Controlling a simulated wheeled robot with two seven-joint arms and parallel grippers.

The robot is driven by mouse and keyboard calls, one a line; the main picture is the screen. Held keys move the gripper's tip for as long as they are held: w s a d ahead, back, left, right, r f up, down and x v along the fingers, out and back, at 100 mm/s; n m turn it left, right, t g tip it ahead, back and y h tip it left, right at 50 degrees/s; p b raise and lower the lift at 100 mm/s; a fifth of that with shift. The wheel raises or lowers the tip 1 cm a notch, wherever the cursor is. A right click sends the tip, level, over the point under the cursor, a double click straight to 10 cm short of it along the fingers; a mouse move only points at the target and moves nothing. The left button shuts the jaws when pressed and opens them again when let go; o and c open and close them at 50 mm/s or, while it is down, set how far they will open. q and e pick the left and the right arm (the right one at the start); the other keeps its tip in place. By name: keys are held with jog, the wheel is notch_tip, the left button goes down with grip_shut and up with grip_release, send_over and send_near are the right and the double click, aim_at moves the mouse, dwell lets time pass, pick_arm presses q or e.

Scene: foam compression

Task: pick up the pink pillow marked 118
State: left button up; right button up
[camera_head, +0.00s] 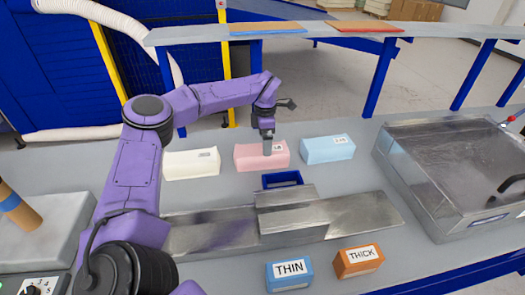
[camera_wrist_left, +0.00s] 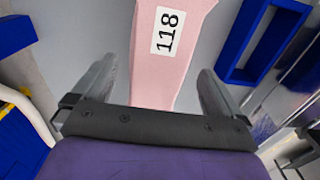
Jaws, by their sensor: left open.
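The pink pillow (camera_head: 250,157) lies on the grey table between a cream block and a light blue block. Its white label reads 118 in the left wrist view (camera_wrist_left: 190,35). My left gripper (camera_head: 268,148) points down at the pink pillow in the head view, covering part of it. In the left wrist view the gripper (camera_wrist_left: 155,88) is open, with one finger on each side of the pillow's near end. I cannot tell whether the fingers touch it. My right gripper is not in view.
A cream block (camera_head: 190,168) and a light blue block (camera_head: 325,152) flank the pillow. A blue open frame (camera_head: 270,182) and a metal press (camera_head: 285,222) stand in front. Boxes marked THIN (camera_head: 290,279) and THICK (camera_head: 358,266) are nearer. A metal case (camera_head: 440,165) stands right.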

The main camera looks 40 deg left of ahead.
pick_arm(q)
notch_tip(320, 180, down, 3)
jog(key=shift+s+a+f+p, duration=0.1)
jog(key=shift+f+p, duration=0.05)
jog(key=shift+p, duration=0.2)
jog(key=c, duration=0.7)
